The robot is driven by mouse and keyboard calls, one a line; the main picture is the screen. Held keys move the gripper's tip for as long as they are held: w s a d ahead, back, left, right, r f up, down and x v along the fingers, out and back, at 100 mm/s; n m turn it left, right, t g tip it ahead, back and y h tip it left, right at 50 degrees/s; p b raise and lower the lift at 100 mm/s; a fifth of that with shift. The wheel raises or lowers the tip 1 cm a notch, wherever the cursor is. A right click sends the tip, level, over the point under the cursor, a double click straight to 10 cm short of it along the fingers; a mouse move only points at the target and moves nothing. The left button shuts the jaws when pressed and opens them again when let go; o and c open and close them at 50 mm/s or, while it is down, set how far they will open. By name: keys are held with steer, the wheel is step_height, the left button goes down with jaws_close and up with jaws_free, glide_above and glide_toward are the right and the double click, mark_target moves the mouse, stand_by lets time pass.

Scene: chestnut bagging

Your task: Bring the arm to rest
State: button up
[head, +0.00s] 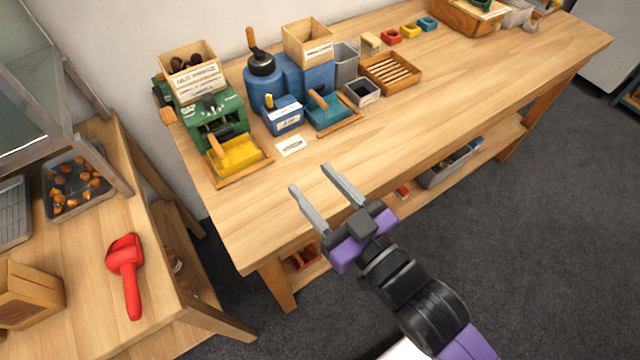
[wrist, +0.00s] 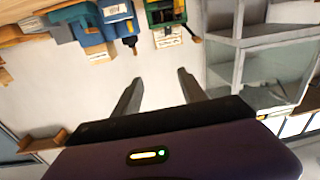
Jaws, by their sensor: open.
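My gripper (head: 322,190) is open, with two grey fingers spread apart and nothing between them. In the head view it appears in front of the long wooden table (head: 450,110), its fingertips over the table's front part in the picture. My arm reaches up from the lower right. In the wrist view the gripper (wrist: 157,85) also shows open and empty, with pale wall behind the fingers. The wrist view is tilted so that the machines hang from the top edge.
On the table stand a green machine (head: 213,118), a blue machine (head: 270,82) and a wooden tray (head: 390,72). Dark floor (head: 500,250) is open at right.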

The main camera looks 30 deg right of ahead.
steer(key=shift+r, duration=0.1)
stand_by(0.3)
steer(key=s+d+f+g, duration=0.1)
steer(key=s+f, duration=0.1)
steer(key=s, duration=0.9)
steer(key=s+d+f+m+g+h, duration=0.1)
steer(key=s+d+f+g, duration=0.1)
steer(key=s, duration=0.9)
steer(key=shift+s+f, duration=0.2)
steer(key=shift+f, duration=0.4)
